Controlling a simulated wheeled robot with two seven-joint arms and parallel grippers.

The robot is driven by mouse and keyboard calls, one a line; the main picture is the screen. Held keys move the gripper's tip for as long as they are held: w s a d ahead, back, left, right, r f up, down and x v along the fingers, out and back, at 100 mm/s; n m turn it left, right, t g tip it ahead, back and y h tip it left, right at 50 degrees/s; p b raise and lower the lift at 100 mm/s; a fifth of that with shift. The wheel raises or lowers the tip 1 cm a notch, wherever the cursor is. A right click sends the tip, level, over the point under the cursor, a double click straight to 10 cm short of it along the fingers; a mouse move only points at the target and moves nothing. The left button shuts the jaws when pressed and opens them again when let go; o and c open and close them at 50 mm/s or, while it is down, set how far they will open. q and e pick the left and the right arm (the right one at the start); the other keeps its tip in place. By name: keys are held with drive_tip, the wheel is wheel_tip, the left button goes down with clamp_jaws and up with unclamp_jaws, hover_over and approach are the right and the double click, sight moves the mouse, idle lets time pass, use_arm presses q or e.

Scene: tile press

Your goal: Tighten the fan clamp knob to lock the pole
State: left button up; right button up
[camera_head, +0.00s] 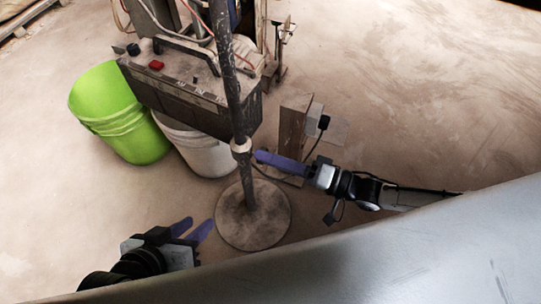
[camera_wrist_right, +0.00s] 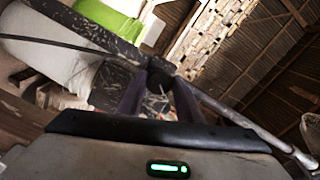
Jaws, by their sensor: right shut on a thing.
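The dark, speckled fan pole (camera_head: 233,88) rises from a round base (camera_head: 253,228) on the floor. A pale clamp collar (camera_head: 240,145) sits around the pole low down. My right gripper (camera_head: 259,156) reaches in from the right, its purple fingertips at the collar's right side. In the right wrist view, the pole (camera_wrist_right: 92,28) crosses diagonally and a small dark knob (camera_wrist_right: 160,77) lies between the fingertips (camera_wrist_right: 158,90); the fingers are shut on it. The knob is hidden by the fingers in the head view. My left gripper (camera_head: 197,225) is open and empty, left of the base.
A grey machine box (camera_head: 185,85) stands behind the pole. A green bucket (camera_head: 112,115) and a white bucket (camera_head: 203,152) stand left of the pole. A wooden post (camera_head: 293,125) with a cable stands behind the right gripper. A grey surface edge (camera_head: 400,260) fills the lower right.

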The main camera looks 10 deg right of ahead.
drive_tip(key=shift+s+m, duration=0.1)
drive_tip(key=shift+m, duration=4.8)
drive_tip(key=o, duration=1)
drive_tip(key=shift+o, duration=0.2)
drive_tip(key=shift+r, duration=0.1)
drive_tip(key=shift+d, duration=0.1)
drive_tip(key=p+v, duration=0.1)
drive_tip(key=v, duration=0.9)
drive_tip(key=shift+p, duration=0.35)
